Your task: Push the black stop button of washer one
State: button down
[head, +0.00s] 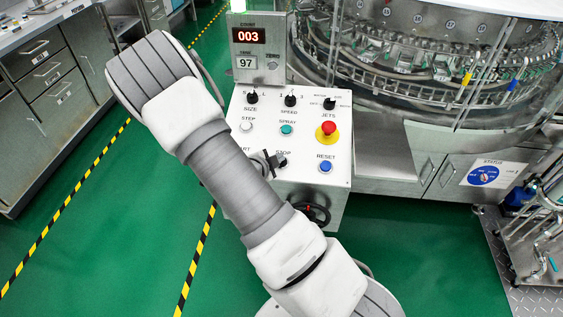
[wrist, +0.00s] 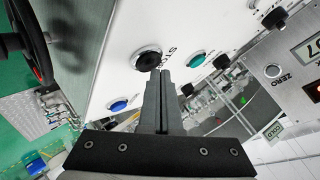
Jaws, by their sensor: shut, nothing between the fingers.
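The black stop button (head: 283,162) is on the sloped white control panel (head: 341,178), under its STOP label and partly hidden by my gripper. In the wrist view the black button (wrist: 148,59) sits in a metal ring just past my fingertips, slightly left of them. My gripper (head: 272,162) is over the lower left of the panel, right beside the button. In the wrist view my gripper (wrist: 163,72) has its two fingers together with nothing between them. I cannot tell whether the tips touch the button or panel.
Nearby on the panel are the blue reset button (head: 326,166), the teal spray button (head: 286,130), the white step button (head: 246,127) and a red emergency knob (head: 328,128) on yellow. Black selector knobs (head: 290,100) line the top. A handwheel (head: 312,212) is below.

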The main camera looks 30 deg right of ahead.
jog(key=shift+w+d+f+b, duration=0.1)
jog(key=shift+f+b, duration=0.35)
jog(key=shift+b, duration=0.05)
dwell(0.5)
jog(key=shift+r, duration=0.1)
jog(key=shift+r+p, duration=0.55)
jog(key=shift+r, duration=0.2)
jog(key=r+p, duration=0.1)
jog(key=s+r+p, duration=0.1)
jog(key=r, duration=0.1)
jog(key=a+r+p, duration=0.1)
jog(key=shift+s+r, duration=0.2)
jog(key=shift+r, duration=0.2)
dwell(0.7)
